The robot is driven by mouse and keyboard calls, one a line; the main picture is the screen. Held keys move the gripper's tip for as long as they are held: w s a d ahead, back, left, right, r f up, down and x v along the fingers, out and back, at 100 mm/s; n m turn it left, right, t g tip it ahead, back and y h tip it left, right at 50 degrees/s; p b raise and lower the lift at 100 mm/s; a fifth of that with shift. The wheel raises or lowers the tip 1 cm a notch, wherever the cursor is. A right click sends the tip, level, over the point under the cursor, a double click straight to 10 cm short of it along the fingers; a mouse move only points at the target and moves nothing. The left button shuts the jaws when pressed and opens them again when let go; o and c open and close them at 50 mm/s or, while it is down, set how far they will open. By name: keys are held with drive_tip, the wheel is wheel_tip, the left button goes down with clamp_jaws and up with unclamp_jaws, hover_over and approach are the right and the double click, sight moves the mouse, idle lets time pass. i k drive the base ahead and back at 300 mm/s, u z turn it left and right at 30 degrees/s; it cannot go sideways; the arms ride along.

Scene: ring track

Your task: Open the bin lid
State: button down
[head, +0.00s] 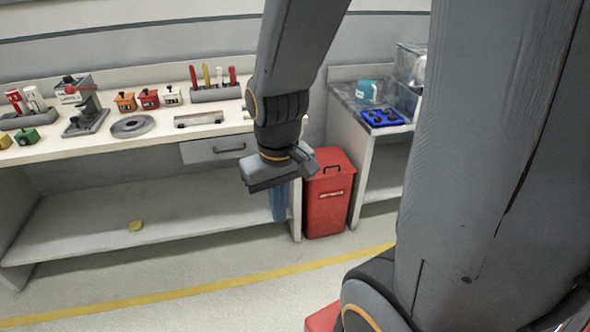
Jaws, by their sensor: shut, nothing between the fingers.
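The red bin (328,205) stands on the floor between the two benches, upright. My gripper (302,160) is in front of the bin's upper left part in the picture and overlaps the lid's left edge. The fingers are shut and look empty. I cannot tell from this view whether the gripper touches the lid. The gripper hides a bit of the bin's left side.
A white bench (100,149) with a grey drawer (215,149) and several tools stands at left. A second bench (346,115) at right carries a blue tray (382,117) and clear containers (408,80). A blue cloth (279,203) hangs beside the bin.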

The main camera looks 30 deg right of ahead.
sight(333, 161)
drive_tip(key=u, duration=0.3)
drive_tip(key=i, duration=1.2)
drive_tip(key=z, duration=0.9)
